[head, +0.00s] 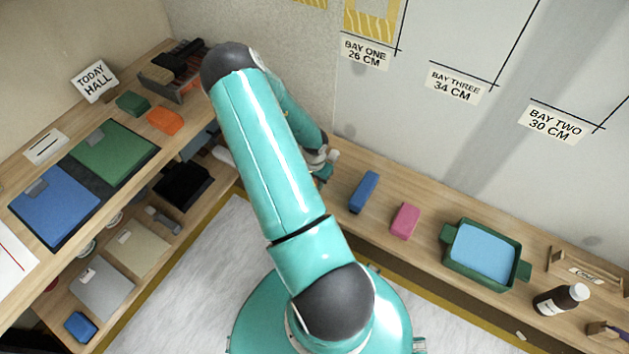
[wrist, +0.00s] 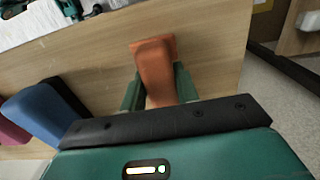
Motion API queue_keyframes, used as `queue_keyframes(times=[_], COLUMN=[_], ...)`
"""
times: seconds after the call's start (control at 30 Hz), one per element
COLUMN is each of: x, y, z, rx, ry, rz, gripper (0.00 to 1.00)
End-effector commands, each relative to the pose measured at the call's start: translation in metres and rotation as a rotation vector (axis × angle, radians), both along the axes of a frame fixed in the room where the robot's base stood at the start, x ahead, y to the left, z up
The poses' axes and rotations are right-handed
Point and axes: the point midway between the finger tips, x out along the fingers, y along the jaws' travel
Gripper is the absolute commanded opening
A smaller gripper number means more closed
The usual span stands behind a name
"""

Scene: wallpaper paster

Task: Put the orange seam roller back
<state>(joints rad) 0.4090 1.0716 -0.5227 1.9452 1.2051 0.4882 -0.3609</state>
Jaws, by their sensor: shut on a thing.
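An orange block-like piece (wrist: 154,68), which I take as the orange seam roller, stands between the two green fingers of my gripper (wrist: 158,92) in the wrist view. My gripper is shut on it. It is over the wooden shelf (wrist: 100,65); I cannot tell whether it touches the wood. In the head view my gripper (head: 321,168) is at the left end of the wall shelf (head: 345,160), left of the blue block. There the arm and gripper hide most of the held piece.
A blue block (head: 363,192), a pink block (head: 405,221), a green tray (head: 480,278) and a dark bottle (head: 560,299) stand along the wall shelf. Another orange block (head: 165,121) lies on the left desk (head: 60,138) beside a green one (head: 132,104).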

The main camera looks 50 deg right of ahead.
Motion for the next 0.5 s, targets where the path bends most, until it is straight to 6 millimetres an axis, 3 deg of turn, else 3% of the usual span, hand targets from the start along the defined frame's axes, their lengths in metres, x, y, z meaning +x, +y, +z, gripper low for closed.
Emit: queue_keyframes(times=[0.5], x=[0.0004], y=[0.0000], z=[-0.0077], rx=[-0.001], ry=[-0.001], rz=[0.001], gripper=[0.01])
